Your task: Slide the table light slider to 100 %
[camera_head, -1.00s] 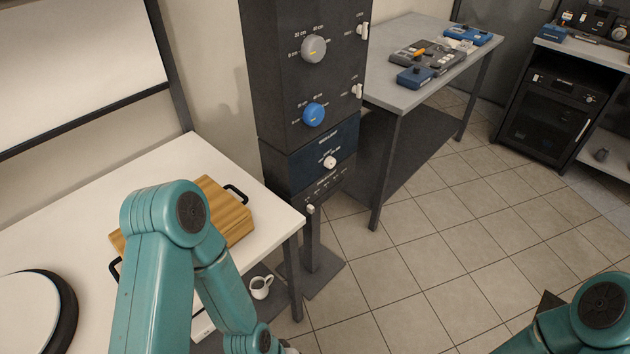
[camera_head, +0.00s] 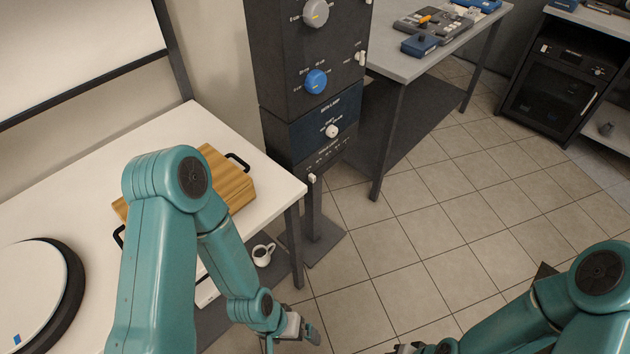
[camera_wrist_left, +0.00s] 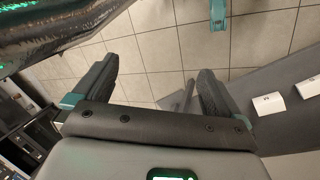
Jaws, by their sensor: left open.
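The slider panel (camera_head: 327,162) is a dark strip with white print and tick marks, low on the dark control column. Its small white slider knob (camera_head: 312,178) sits at the left end of the strip. The print is too small to read surely. My left gripper (camera_head: 300,328) is below and in front of the panel, apart from it. In the left wrist view my left gripper (camera_wrist_left: 158,68) has its fingers spread, with only floor between them. My right gripper (camera_head: 405,348) barely shows at the bottom edge, and its jaws cannot be made out.
Above the slider are a white knob (camera_head: 332,131) and a blue dial (camera_head: 316,81). A white table (camera_head: 150,140) with a wooden board (camera_head: 230,185) stands left of the column. A mug (camera_head: 263,255) is on the shelf below. Open tiled floor (camera_head: 400,240) lies right.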

